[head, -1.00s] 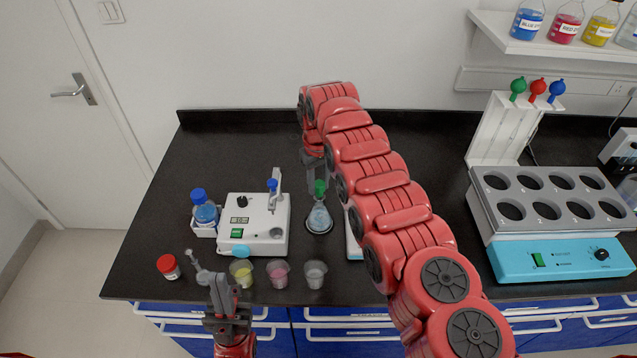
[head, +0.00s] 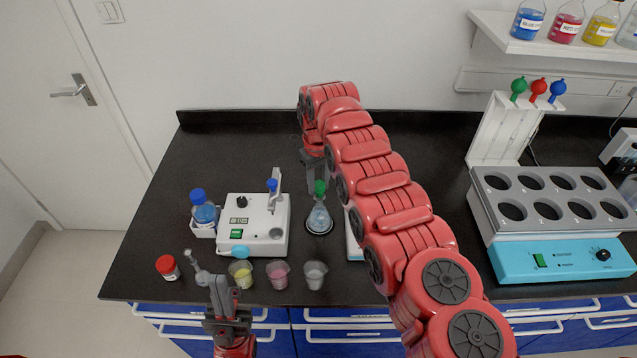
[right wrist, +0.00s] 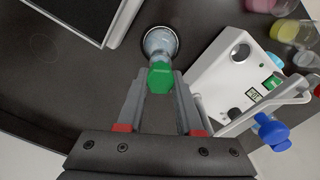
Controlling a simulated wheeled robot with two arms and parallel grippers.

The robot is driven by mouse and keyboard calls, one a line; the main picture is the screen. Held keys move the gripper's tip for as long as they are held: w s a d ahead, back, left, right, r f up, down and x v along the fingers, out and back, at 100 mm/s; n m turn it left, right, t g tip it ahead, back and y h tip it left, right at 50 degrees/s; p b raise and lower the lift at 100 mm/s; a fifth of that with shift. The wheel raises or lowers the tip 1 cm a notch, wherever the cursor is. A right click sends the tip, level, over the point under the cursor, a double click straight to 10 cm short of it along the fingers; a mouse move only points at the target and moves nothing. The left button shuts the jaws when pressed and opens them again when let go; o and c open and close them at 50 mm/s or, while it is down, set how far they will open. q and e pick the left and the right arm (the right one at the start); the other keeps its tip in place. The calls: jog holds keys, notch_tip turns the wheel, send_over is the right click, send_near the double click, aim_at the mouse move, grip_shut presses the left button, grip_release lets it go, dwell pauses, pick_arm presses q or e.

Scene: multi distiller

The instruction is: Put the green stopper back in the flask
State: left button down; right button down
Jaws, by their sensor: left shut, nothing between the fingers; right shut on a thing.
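The green stopper (head: 320,187) is at the top of the conical glass flask (head: 319,218), which stands upright on a dark round base. My right gripper (right wrist: 160,80) is shut on the stopper, with a finger on each side of it. In the right wrist view the green stopper (right wrist: 161,77) hides the flask's mouth, and the flask (right wrist: 160,42) shows just beyond it. I cannot tell whether the stopper sits in the neck or just above it. My left gripper (head: 229,298) is shut and empty at the bench's front edge.
A white device (head: 254,225) stands left of the flask. Three small cups, yellow (head: 241,273), pink (head: 278,274) and clear (head: 315,274), stand in front. A red-capped jar (head: 167,267) is at the left. A heating block (head: 560,262) stands far right. The bench behind the device is clear.

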jog(key=shift+f+b, duration=0.6)
jog(key=shift+f, duration=0.25)
jog(key=shift+c, duration=2.4)
grip_release()
jog(key=shift+r, duration=0.55)
notch_tip(320, 180, up, 5)
jog(key=shift+a, duration=0.1)
notch_tip(320, 180, up, 12)
jog(key=p, duration=1)
jog(key=shift+f+p, duration=0.25)
jog(key=shift+p, duration=0.1)
jog(key=shift+f, duration=0.1)
